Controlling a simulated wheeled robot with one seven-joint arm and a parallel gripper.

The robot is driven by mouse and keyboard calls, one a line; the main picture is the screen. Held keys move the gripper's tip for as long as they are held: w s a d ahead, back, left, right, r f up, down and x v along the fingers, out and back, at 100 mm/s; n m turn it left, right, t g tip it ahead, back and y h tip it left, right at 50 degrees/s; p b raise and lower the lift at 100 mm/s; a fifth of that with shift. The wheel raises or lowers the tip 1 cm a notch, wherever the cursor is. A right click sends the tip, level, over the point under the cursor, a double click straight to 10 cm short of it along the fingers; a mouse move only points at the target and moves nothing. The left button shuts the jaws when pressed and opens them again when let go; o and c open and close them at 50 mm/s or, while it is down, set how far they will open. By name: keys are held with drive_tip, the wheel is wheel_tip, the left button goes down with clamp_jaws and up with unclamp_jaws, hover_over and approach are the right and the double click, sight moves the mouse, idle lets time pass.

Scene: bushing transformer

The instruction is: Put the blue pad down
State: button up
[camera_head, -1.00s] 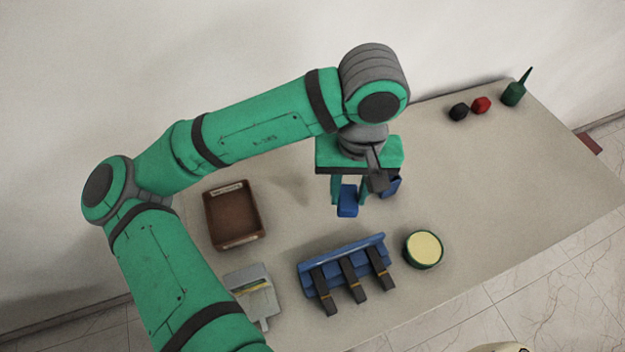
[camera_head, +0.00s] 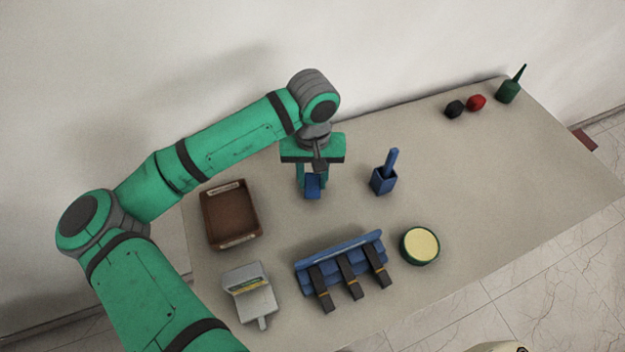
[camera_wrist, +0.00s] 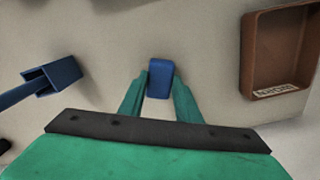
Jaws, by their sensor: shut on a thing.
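The blue pad (camera_head: 313,187) is a small blue block between the fingers of my gripper (camera_head: 312,182). It also shows in the wrist view (camera_wrist: 160,78), between the green fingertips (camera_wrist: 160,92). My gripper points down and is shut on the pad, over the table's back part. From these views I cannot tell whether the pad touches the table.
A brown tray (camera_head: 204,222) stands to the left of my gripper. A blue holder (camera_head: 383,183) with a handle stands to the right. A blue rack (camera_head: 340,258) with black-handled items, a grey device (camera_head: 249,297) and a round tin (camera_head: 420,246) are in front.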

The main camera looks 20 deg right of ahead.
sight(312, 183)
drive_tip(key=shift+f, duration=0.65)
drive_tip(key=shift+f, duration=0.1)
drive_tip(key=o, duration=1)
drive_tip(key=shift+c, duration=0.2)
wheel_tip(312, 183, up, 12)
